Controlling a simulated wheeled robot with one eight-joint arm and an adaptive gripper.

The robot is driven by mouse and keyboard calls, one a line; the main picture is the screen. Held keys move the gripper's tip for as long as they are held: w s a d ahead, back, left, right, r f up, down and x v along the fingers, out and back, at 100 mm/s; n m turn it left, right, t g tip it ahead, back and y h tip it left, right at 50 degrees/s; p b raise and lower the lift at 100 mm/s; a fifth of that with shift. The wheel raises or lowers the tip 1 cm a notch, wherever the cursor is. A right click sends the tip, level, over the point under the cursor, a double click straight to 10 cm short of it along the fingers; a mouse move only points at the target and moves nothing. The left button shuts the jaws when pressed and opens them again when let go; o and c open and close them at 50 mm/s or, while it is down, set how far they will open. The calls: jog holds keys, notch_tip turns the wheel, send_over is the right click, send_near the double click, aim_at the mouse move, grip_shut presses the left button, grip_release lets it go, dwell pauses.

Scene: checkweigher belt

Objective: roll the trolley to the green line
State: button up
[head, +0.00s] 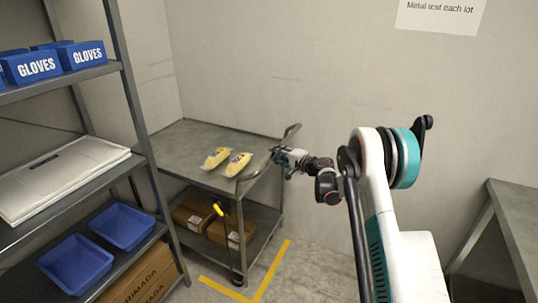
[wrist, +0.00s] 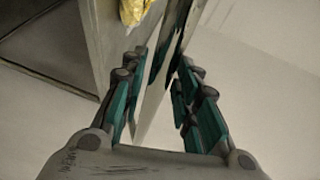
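The trolley (head: 190,143) is a grey metal two-shelf cart against the back wall in the head view. Two yellow packs (head: 228,160) lie on its top and brown boxes (head: 232,228) sit on its lower shelf. Its curved handle (head: 254,172) is at its right end. My gripper (head: 284,157) is at this handle. In the wrist view my gripper's fingers (wrist: 160,82) stand apart, with the metal handle bar (wrist: 156,95) running between them. Gaps show beside the bar, so the fingers do not look closed on it. No green line shows in either view.
A shelf rack (head: 130,85) with blue glove boxes and blue trays stands at left, close to the trolley. Yellow tape (head: 271,270) marks a floor corner by the trolley. A grey table (head: 517,215) stands at right. Some floor between is clear.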

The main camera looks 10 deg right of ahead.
jog(key=b+x, duration=0.1)
jog(key=x, duration=0.4)
jog(key=shift+w+a+f, duration=0.1)
jog(key=shift+w+a, duration=0.15)
jog(key=shift+w, duration=0.1)
grip_shut()
